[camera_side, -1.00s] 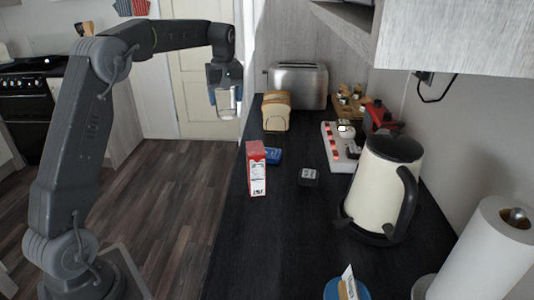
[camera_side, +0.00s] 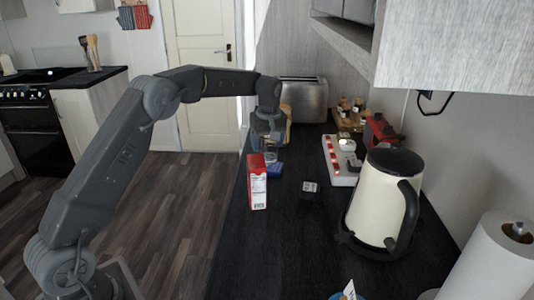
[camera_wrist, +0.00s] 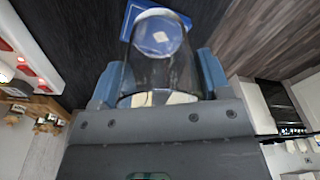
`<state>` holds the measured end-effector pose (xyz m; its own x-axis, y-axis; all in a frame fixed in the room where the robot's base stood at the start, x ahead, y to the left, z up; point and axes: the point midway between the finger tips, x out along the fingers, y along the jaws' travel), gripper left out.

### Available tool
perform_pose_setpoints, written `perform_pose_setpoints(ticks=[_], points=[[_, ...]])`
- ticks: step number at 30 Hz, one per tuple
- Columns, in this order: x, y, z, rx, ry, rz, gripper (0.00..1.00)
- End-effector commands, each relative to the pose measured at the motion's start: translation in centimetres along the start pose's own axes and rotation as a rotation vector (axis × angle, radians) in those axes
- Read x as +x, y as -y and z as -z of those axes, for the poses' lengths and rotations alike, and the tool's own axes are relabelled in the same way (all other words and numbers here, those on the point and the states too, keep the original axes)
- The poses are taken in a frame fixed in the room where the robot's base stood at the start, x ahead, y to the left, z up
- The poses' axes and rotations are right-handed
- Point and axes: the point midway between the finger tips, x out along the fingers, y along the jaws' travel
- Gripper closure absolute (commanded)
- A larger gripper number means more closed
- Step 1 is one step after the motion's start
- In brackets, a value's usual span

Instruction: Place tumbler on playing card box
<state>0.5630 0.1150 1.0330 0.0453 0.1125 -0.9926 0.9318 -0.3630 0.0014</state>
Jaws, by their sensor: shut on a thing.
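The clear glass tumbler (camera_wrist: 160,55) is between the two blue fingers of my gripper (camera_wrist: 158,85) in the wrist view, and my gripper is shut on it. In the side view my gripper (camera_side: 270,140) is above the counter with the tumbler (camera_side: 270,156) below it. The playing card box (camera_side: 275,170), blue and flat, lies on the counter just under the tumbler. Its blue edge (camera_wrist: 130,14) shows past the tumbler in the wrist view, and the glass covers part of it. I cannot tell whether the tumbler touches the box.
A red and white carton (camera_side: 257,184) stands upright close in front of the blue box. A small black item (camera_side: 309,190), a power strip (camera_side: 340,160), a kettle (camera_side: 382,200) and a toaster (camera_side: 303,99) are also on the counter.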

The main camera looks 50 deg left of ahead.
Motion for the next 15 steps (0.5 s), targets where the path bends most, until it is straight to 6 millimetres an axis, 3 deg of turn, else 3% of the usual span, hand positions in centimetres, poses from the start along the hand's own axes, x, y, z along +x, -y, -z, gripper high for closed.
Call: perform_pose_setpoints(ticks=[8,15], points=[[3.5,0.1,-0.4,0.000,0.002,0.002,0.62],[3.7,0.0,-0.4,0.000,0.000,-0.001,0.62]])
